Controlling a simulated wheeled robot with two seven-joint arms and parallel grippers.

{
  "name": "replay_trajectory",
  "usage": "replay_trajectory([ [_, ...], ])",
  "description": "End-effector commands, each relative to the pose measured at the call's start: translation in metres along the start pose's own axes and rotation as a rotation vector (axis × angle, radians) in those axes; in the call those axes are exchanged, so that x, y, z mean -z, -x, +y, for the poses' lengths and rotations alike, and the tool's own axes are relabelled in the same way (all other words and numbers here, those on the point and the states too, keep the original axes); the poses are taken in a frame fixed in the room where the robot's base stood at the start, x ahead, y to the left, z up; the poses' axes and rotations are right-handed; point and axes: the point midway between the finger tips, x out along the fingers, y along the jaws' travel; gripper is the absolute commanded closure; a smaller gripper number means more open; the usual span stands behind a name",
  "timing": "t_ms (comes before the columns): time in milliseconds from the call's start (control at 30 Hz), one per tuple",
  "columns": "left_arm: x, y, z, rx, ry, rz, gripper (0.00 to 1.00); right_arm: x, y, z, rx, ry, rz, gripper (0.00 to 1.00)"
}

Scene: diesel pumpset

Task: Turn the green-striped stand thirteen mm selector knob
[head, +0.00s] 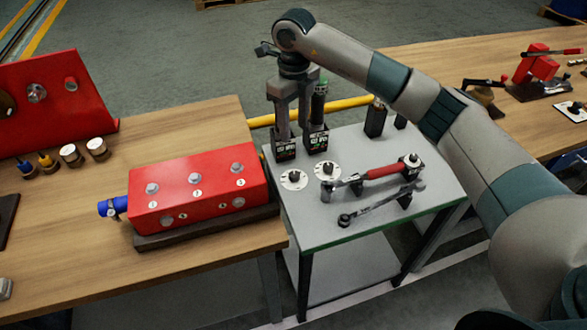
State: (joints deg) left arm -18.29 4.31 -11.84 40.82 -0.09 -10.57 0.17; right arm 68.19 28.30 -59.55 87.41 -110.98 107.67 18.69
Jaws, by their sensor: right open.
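The grey stand (350,218) has a green stripe along its front edge and stands right of the near wooden bench. Two white round dials with small dark knobs lie on its top: a left dial (293,180) and a right dial (326,169). Their markings are too small to read, so I cannot tell which is the thirteen mm one. My left gripper is not in view.
A red-handled torque wrench (372,174) and a grey wrench (380,205) rest on supports right of the dials. A red block with bolts (205,190) sits on the left bench. A yellow pipe (345,104) runs behind the stand.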

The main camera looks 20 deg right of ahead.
Motion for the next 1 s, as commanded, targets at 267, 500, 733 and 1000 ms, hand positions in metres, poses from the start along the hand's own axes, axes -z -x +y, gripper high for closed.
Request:
replay_trajectory([
  [267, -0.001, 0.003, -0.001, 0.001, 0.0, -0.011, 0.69, 0.0, -0.01, 0.0, -0.001, -0.001, 0.002, 0.56],
  [500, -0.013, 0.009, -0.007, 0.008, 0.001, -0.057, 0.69, 0.001, -0.039, 0.001, -0.003, 0.0, 0.004, 0.56],
  [733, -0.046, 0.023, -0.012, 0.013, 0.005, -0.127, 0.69, 0.001, -0.08, 0.001, -0.003, -0.001, 0.004, 0.56],
  [1000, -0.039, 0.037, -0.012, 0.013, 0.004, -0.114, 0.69, 0.001, -0.129, 0.001, -0.002, -0.001, 0.003, 0.56],
])
